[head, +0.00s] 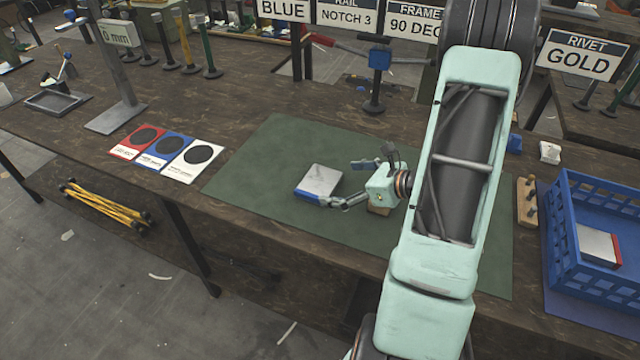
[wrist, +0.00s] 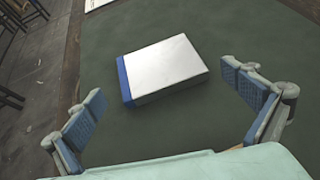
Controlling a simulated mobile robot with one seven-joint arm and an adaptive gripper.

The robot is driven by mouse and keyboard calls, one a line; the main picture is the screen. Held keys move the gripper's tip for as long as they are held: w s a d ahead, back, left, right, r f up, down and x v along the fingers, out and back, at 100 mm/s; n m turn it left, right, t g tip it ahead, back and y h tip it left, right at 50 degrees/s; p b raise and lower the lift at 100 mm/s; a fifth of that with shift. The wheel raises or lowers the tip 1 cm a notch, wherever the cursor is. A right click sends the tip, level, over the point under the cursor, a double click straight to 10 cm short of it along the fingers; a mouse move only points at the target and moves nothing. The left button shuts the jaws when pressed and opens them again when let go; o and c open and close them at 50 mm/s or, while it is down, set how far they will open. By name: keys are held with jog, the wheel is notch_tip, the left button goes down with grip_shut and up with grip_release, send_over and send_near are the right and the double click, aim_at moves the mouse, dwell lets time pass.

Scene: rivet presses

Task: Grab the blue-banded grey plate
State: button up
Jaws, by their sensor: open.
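The blue-banded grey plate (head: 320,181) lies flat on the green mat (head: 262,150) in the head view, with its blue band at the lower left edge. In the wrist view the plate (wrist: 165,70) lies ahead of the fingers, its blue band at the left end. My gripper (wrist: 165,110) is open and empty, one blue-padded finger at each side. In the head view my gripper (head: 343,183) is low over the mat at the plate's right side. I cannot tell whether a finger touches the plate.
A blue crate (head: 562,255) at right holds a red-banded grey plate (head: 601,246). A small wooden rack (head: 527,205) stands beside it. Red, blue and white cards (head: 166,148) lie left of the mat. A post on a flat base (head: 117,118) stands at left. The mat's left part is clear.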

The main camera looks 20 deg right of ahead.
aim_at(319, 181)
jog(key=x, duration=0.5)
jog(key=shift+a+r, duration=0.15)
jog(key=c, duration=1.6)
